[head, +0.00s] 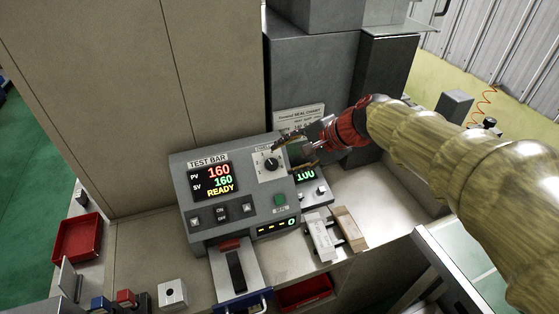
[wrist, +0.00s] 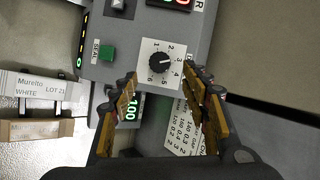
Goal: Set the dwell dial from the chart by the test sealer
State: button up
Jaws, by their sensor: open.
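The test sealer (head: 183,180) is a grey box marked TEST BAR; its display (head: 214,180) reads PV 160, SV 160, READY. Its black dwell dial (head: 271,164) sits on a white plate numbered 1 to 6. In the wrist view the dial (wrist: 160,64) has a white mark that appears to point near 3. The seal chart (head: 299,118) stands behind the sealer; in the wrist view the chart (wrist: 182,138) shows rows of small figures, partly covered by a finger. My gripper (head: 296,153) is open and empty, its fingertips (wrist: 161,84) just short of the dial, either side of it.
A smaller unit with a green 100 display (head: 306,175) stands right of the sealer, close under my gripper. Sample packs (head: 322,237) lie on the bench in front. A tall beige cabinet (head: 130,90) rises behind.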

jog(key=shift+v, duration=2.35)
jog(key=s+d+f+n+g+h, duration=0.25)
jog(key=s+d+f+n, duration=0.2)
jog(key=s+f, duration=0.3)
jog(key=s+d+n+t+h, duration=0.1)
jog(key=s+d+n+h, duration=0.1)
jog(key=s, duration=0.5)
jog(key=s+d+r+n+t+h, duration=0.1)
jog(key=s+d+n+h, duration=0.1)
jog(key=s, duration=0.6)
jog(key=shift+d+r+n, duration=0.2)
jog(key=shift+d+n, duration=0.55)
jog(key=shift+n, duration=0.2)
